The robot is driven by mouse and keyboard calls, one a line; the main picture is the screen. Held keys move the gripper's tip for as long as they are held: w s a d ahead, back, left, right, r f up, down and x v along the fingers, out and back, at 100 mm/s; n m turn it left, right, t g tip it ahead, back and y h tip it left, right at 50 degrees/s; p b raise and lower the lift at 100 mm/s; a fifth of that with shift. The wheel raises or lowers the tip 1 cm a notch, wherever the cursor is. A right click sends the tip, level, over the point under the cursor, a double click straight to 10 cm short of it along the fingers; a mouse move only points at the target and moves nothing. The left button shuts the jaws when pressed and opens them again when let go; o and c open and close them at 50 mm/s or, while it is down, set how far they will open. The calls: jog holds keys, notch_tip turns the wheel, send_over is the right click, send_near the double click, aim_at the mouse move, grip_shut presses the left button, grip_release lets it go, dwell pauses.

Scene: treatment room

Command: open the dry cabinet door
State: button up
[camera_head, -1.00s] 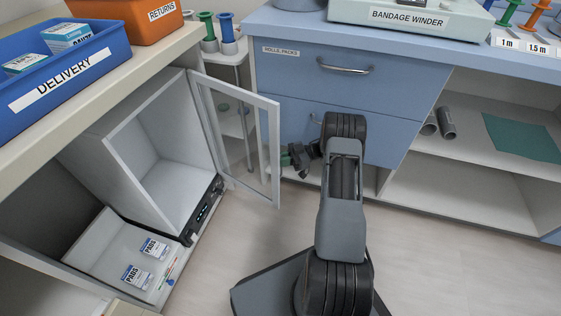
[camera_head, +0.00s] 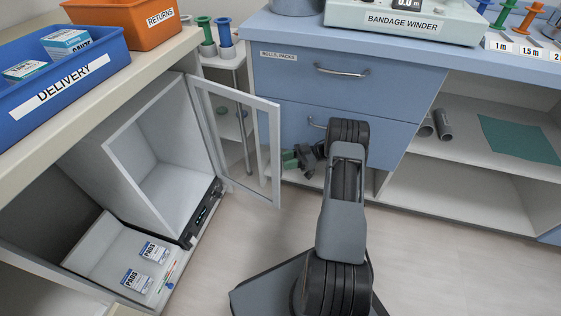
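The dry cabinet (camera_head: 180,192) is a white box with a dark control strip, under the left counter. Its glass-paned, light-framed door (camera_head: 275,150) stands swung wide open to the right, and the inside looks empty. My gripper (camera_head: 290,160) is just right of the door's free edge, at the end of my arm. It is small and partly hidden behind the door frame and my wrist. I cannot tell whether its fingers are open or shut, or whether it touches the door.
A blue delivery bin (camera_head: 62,85) and an orange returns bin (camera_head: 125,22) stand on the left counter. Pads boxes (camera_head: 153,252) lie in a tray below the cabinet. Blue drawers (camera_head: 335,80) stand behind my arm. The floor (camera_head: 440,255) at right is clear.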

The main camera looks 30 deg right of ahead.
jog(key=d, duration=0.4)
jog(key=shift+s+d+f, duration=0.1)
jog(key=shift+s+d, duration=0.05)
jog(key=shift+s, duration=0.2)
jog(key=shift+s, duration=0.15)
